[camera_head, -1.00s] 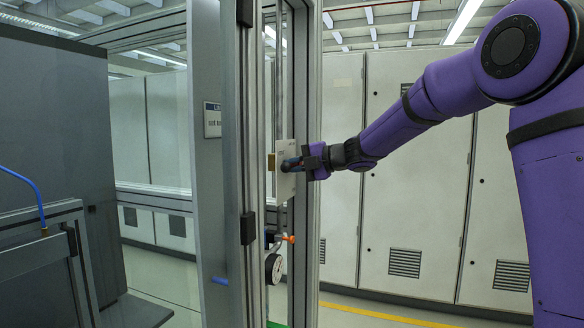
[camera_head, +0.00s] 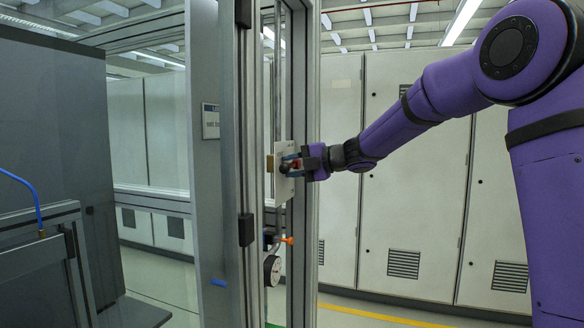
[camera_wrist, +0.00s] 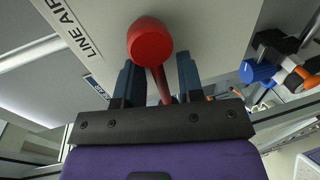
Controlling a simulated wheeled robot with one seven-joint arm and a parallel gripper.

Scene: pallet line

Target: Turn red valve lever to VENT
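The red valve lever (camera_wrist: 150,42) has a round red hub on a pale panel printed "LINE AIR" (camera_wrist: 70,28). Its thin arm points down in the wrist view, toward my palm. My gripper (camera_wrist: 157,62) is open, with one blue-grey finger on each side of the lever arm and visible gaps to it. In the head view my gripper (camera_head: 290,164) is at the pale panel (camera_head: 284,187) on the frame post, with a bit of red between the fingers. I cannot see a VENT mark.
A blue fitting (camera_wrist: 258,71) with orange parts lies right of the panel in the wrist view. In the head view, an orange-handled fitting (camera_head: 288,240) and a round gauge (camera_head: 272,270) sit below my gripper. The metal post (camera_head: 303,240) stands close beside it.

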